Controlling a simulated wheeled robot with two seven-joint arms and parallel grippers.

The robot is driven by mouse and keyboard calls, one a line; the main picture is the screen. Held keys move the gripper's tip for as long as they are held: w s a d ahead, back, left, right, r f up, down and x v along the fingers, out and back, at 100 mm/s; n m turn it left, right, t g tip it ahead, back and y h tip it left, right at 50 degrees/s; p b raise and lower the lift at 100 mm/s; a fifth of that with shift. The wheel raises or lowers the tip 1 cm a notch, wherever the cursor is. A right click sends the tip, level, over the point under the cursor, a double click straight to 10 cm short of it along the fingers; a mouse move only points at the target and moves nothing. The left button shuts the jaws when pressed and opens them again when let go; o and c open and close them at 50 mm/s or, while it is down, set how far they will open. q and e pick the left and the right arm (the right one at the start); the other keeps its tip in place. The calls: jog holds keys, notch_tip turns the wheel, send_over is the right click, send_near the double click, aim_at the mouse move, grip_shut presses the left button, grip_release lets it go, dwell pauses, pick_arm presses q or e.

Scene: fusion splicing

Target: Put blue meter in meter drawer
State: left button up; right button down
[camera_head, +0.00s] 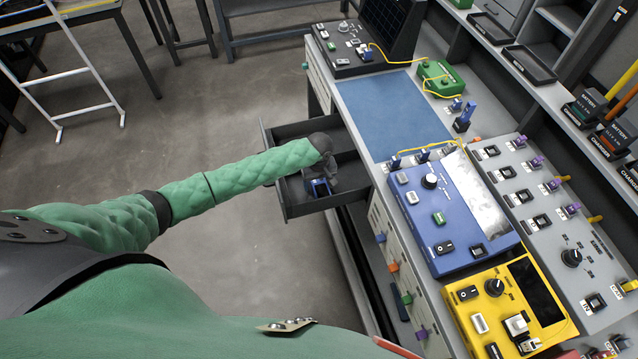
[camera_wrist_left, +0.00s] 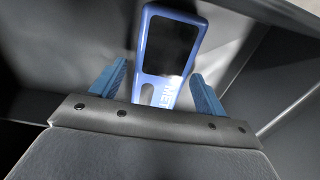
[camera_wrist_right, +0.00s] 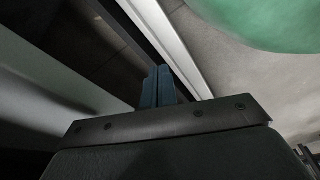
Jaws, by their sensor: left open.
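The blue meter (camera_wrist_left: 172,50), with a dark screen and white lettering, lies in the open drawer (camera_head: 335,205). In the left wrist view it sits between the spread fingers of my left gripper (camera_wrist_left: 157,88), with a visible gap on each side. In the head view my left gripper (camera_head: 320,186) is down inside the drawer, and its wrist partly hides the contents. My right gripper (camera_wrist_right: 158,87) has its fingers together with nothing visible between them. It is not seen in the head view.
The workbench right of the drawer holds a blue mat (camera_head: 392,113), a blue device (camera_head: 452,215), a yellow device (camera_head: 507,308) and a grey panel (camera_head: 540,220). Open floor (camera_head: 215,90) lies left of the drawer.

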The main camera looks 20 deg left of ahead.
aim_at(319, 182)
pick_arm(q)
notch_tip(319, 182, up, 11)
jog(key=b, duration=0.2)
jog(key=shift+r+b, duration=0.2)
jog(key=shift+b, duration=0.2)
pick_arm(e)
jog(key=w+a+r, duration=0.2)
jog(key=w+r, duration=0.1)
jog(key=r, duration=0.1)
jog(key=shift+w+a+r, duration=0.3)
jog(key=shift+a+r, duration=0.05)
jog(key=shift+a, duration=0.05)
jog(key=shift+d, duration=0.1)
